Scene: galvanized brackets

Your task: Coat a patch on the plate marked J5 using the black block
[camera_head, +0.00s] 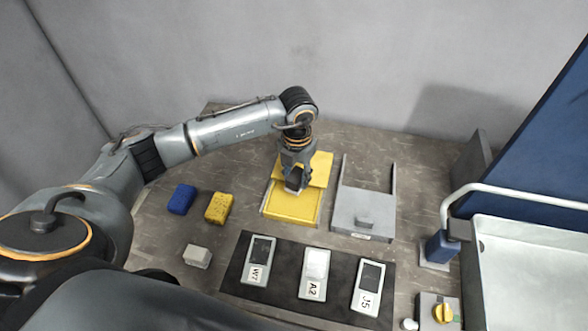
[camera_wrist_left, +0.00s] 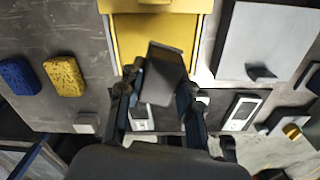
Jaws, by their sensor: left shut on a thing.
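My left gripper (camera_head: 296,172) is shut on the black block (camera_wrist_left: 163,73), which sits tilted between its fingers in the left wrist view. The gripper is over the open yellow tray (camera_head: 291,208); I cannot tell whether the block touches the tray. The plate marked J5 (camera_head: 369,285) lies at the right end of a row on a black mat (camera_head: 335,268), with a dark panel above its label. My right gripper is not in view.
Plates A2 (camera_head: 314,274) and W-something (camera_head: 259,260) lie left of J5. A grey lidded box (camera_head: 364,212) stands right of the yellow tray. A blue sponge (camera_head: 182,199), yellow sponge (camera_head: 219,207) and grey block (camera_head: 198,255) lie left. A knob box (camera_head: 439,310) and cart (camera_head: 530,270) are right.

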